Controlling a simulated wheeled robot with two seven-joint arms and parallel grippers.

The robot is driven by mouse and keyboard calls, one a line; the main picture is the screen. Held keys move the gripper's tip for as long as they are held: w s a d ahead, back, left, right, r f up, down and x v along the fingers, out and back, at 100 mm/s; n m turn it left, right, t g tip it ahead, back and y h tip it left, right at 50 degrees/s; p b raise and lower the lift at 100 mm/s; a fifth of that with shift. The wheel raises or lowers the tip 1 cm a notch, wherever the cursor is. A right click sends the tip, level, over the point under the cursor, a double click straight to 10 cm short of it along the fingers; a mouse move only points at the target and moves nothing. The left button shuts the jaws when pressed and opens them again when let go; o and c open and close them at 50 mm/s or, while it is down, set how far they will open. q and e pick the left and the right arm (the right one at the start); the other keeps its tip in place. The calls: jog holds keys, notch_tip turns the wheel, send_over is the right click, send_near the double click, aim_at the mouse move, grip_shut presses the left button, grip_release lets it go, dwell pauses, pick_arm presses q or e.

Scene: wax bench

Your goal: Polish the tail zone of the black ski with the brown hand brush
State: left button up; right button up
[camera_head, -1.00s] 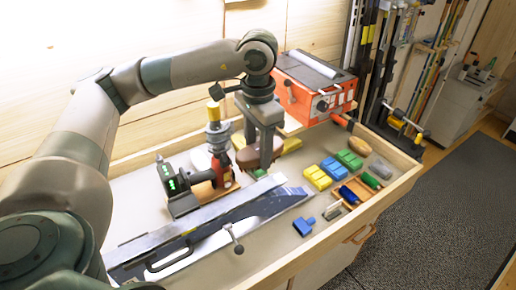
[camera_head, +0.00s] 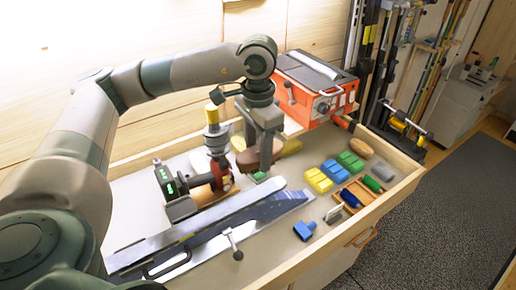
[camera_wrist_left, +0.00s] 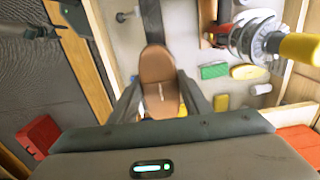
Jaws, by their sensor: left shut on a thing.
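The brown hand brush (camera_head: 246,158) is an oval brown block between the fingers of my left gripper (camera_head: 264,160). In the left wrist view the brush (camera_wrist_left: 158,78) sits between the two fingers, and my left gripper (camera_wrist_left: 160,105) is shut on it. The black ski (camera_head: 268,209) lies diagonally across the bench, dark with pale and blue parts. The gripper and brush are behind the ski, apart from it. Which end of the ski is the tail is not clear. My right gripper is not in view.
An orange-red machine (camera_head: 315,88) stands at the back. A tool with a green display (camera_head: 170,182) stands left of the brush. A clamp handle (camera_head: 233,243) stands before the ski. Yellow (camera_head: 318,180) and green (camera_head: 350,161) blocks and a tan oval brush (camera_head: 361,148) lie to the right.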

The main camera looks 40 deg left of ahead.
pick_arm(q)
jog(key=shift+f+b, duration=0.3)
jog(key=shift+f, duration=2)
